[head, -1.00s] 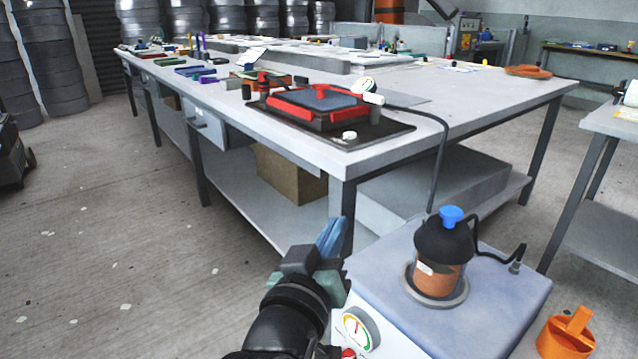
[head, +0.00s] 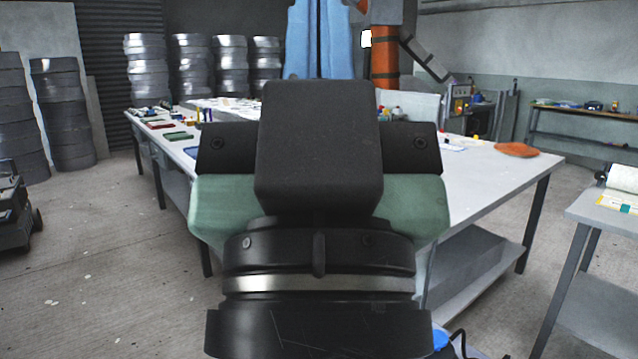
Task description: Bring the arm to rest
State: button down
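My gripper (head: 319,40) is raised close in front of the head camera and fills the middle of the view. Its blue fingers point up and stand side by side with only a thin line between them, so it looks shut. Their tips run up to the top edge of the picture. I see nothing held between the fingers. The black and green gripper body and wrist below hide much of the long workbench (head: 485,185) behind.
Stacked grey rolls (head: 190,70) stand at the back left. A side table (head: 600,215) is at the right. An orange disc (head: 515,149) lies on the bench. A blue knob (head: 439,338) shows at the bottom edge. Open floor (head: 100,290) lies at the left.

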notch_tip(320, 180, up, 22)
jog(key=p, duration=1.9)
jog(key=shift+f, duration=0.2)
